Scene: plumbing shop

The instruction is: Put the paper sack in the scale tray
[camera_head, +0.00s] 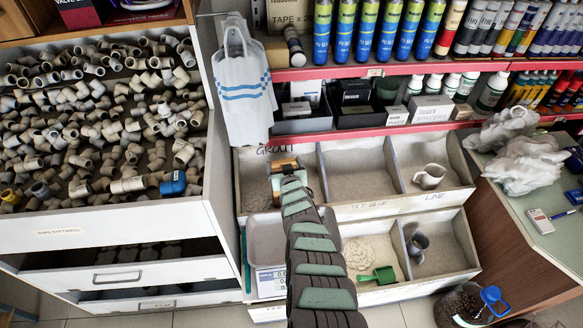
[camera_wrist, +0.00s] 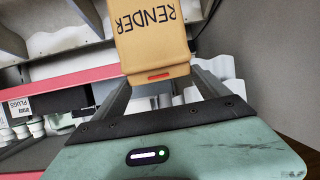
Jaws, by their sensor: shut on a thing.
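The paper sack (camera_wrist: 152,40) is tan, with "RENDER" written on it. In the wrist view it sits between the two fingers of my gripper (camera_wrist: 160,84), which is shut on it. In the head view only a small brown part of the sack (camera_head: 284,164) shows beyond my gripper (camera_head: 286,178), over the upper left bin. The grey scale tray (camera_head: 262,238) lies nearer, below and left of the sack. My arm covers its right part. The part of the tray that shows looks empty.
The scale's display (camera_head: 271,281) is in front of the tray. Pipe fittings (camera_head: 95,120) fill the left unit.

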